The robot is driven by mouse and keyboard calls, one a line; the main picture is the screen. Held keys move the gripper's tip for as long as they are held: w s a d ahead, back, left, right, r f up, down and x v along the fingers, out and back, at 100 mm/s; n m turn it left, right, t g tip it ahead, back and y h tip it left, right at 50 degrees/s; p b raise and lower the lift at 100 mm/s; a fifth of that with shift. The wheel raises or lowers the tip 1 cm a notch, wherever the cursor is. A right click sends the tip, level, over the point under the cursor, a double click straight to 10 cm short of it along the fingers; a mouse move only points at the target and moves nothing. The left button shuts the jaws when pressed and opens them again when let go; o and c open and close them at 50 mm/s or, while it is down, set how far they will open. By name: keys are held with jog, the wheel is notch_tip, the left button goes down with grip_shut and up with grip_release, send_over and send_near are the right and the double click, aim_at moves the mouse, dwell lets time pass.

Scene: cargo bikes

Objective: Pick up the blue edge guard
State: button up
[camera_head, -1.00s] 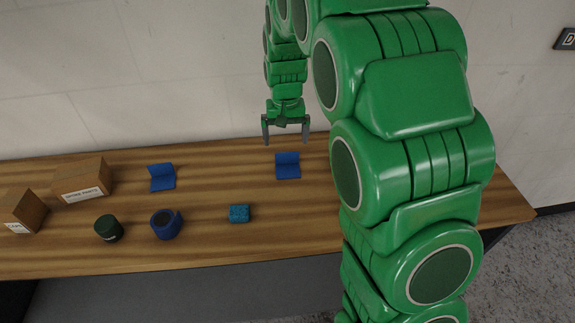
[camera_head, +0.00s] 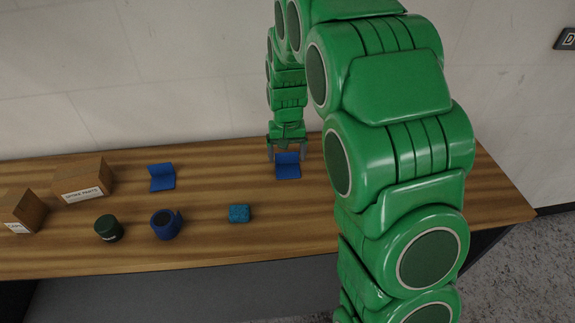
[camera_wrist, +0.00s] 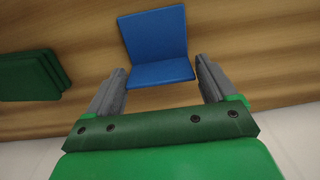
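A blue edge guard (camera_head: 288,168), an L-shaped piece, lies on the wooden table toward its back edge. A second blue edge guard (camera_head: 161,177) of like shape lies farther left. My gripper (camera_head: 287,154) is low over the table, just behind the right-hand guard. In the wrist view the gripper (camera_wrist: 161,82) is open, with its two grey fingers apart. The blue guard (camera_wrist: 155,45) shows ahead of the fingers, its near edge about level with the fingertips and between them. I cannot tell whether the fingers touch it.
The table (camera_head: 270,245) also holds a teal block (camera_head: 239,213), a blue roll (camera_head: 166,224), a dark green container (camera_head: 109,228) and two cardboard boxes (camera_head: 83,180) at the left. A wall (camera_head: 180,75) stands behind. Bare wood lies between the two guards.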

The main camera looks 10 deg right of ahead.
aim_at(291, 176)
jog(key=c, duration=0.7)
jog(key=shift+r, duration=0.1)
jog(key=shift+r, duration=0.55)
jog(key=s+d+r, duration=0.1)
jog(key=s+r, duration=1)
jog(key=s, duration=0.3)
jog(key=shift+d+r, duration=0.3)
jog(key=shift+r, duration=0.1)
